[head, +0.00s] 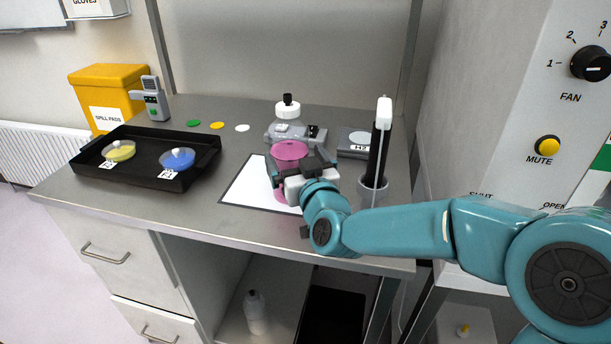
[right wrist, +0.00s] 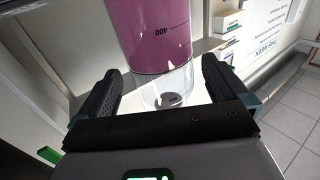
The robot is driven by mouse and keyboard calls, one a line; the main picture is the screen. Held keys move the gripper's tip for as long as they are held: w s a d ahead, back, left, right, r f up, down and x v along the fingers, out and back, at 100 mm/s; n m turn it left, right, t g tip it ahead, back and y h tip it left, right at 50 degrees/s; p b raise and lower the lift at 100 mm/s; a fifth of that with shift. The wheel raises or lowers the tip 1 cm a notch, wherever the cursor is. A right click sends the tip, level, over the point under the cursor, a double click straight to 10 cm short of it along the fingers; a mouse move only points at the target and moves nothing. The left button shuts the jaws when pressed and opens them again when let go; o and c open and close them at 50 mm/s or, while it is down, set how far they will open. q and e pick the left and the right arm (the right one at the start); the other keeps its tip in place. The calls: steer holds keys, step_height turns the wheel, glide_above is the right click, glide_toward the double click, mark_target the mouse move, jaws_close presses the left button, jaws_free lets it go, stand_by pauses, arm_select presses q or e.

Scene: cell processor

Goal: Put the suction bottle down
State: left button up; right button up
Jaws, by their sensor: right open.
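The suction bottle is a clear cylinder with pink liquid (head: 291,151) and a white and black cap (head: 287,106). It looks upright over the white mat (head: 250,183); my right gripper hides part of it and its base, so I cannot tell whether it touches the mat. My right gripper (head: 299,170) is open in front of the bottle. My left gripper is not in view.
A black tray (head: 125,175) with a yellow dish (head: 119,150) and a blue dish (head: 178,158) stands at left. A grey device (head: 283,131), a small scale (head: 356,143) and a dark upright holder (head: 380,155) stand near the bottle. The bench's front left is clear.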

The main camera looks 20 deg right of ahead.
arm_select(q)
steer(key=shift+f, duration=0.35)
arm_select(e)
steer(key=s, duration=0.7)
steer(key=shift+s+a, duration=0.15)
steer(key=shift+s, duration=0.25)
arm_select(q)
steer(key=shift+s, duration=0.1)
arm_select(e)
steer(key=shift+s, duration=0.1)
